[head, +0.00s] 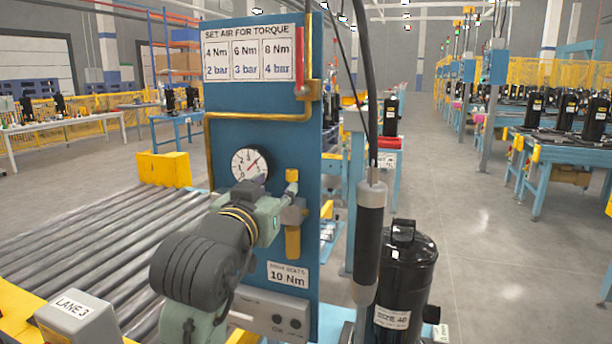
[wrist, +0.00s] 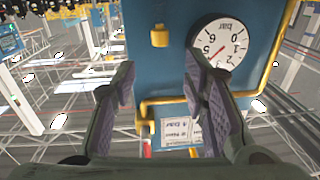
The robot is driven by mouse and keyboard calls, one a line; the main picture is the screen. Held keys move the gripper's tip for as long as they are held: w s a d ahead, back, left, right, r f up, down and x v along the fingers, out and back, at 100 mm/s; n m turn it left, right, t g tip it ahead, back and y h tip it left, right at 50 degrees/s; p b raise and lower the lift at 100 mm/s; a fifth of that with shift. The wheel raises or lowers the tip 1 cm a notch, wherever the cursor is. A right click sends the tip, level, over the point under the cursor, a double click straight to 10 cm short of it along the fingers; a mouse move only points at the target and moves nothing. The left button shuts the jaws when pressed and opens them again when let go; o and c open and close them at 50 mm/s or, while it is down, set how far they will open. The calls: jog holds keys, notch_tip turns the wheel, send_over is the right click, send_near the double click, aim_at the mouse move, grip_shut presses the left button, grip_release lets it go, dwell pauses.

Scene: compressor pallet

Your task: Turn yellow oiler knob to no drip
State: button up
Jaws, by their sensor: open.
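The yellow oiler knob (head: 292,175) is on the front of the blue panel (head: 262,135), right of the round pressure gauge (head: 249,164). In the wrist view, which is upside down, the yellow knob (wrist: 160,37) stands in front of the blue panel, left of the gauge (wrist: 217,44). My gripper (wrist: 159,62) is open and empty. The knob shows between and beyond the two dark fingertips, apart from them. In the head view my arm reaches to the panel just below the gauge, and the fingers are hard to make out. The knob's setting cannot be read.
A yellow pipe (head: 262,117) runs along the panel above the gauge. A yellow bowl (head: 292,240) hangs below the knob. A hanging dark tool (head: 369,235) and a black compressor (head: 402,275) stand to the right. A roller conveyor (head: 110,250) lies left.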

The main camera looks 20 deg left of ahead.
aim_at(290, 173)
jog(key=w+p, duration=0.1)
jog(key=w, duration=0.5)
jog(key=w+p, duration=0.1)
jog(key=w, duration=0.2)
jog(key=shift+w+a+p, duration=0.25)
jog(key=shift+p, duration=0.05)
grip_shut()
